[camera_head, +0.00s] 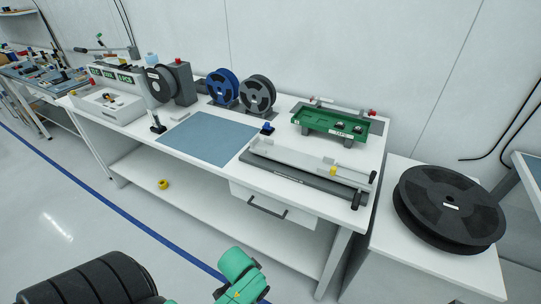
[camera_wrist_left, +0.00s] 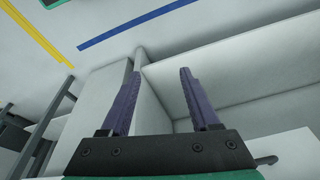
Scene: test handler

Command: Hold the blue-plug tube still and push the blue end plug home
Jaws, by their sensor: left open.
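My left gripper (camera_wrist_left: 159,73) shows in the left wrist view, with its two purple fingers apart and nothing between them. It points at the white walls and shelf of a bench. In the head view neither gripper's fingers show. A long white tray (camera_head: 300,157) lies on the front right of the white bench, with a dark grey bar or tube (camera_head: 305,178) along its front and a yellow piece (camera_head: 333,171) near its right end. A small blue-topped black item (camera_head: 267,128) stands behind the tray. I cannot tell which thing is the blue-plug tube.
The bench (camera_head: 215,167) holds a blue-grey mat (camera_head: 207,138), a green tray (camera_head: 333,124), a blue reel (camera_head: 222,87) and a grey reel (camera_head: 257,94). A large black reel (camera_head: 450,208) lies on a stand at right. A yellow ring (camera_head: 163,184) is on the lower shelf.

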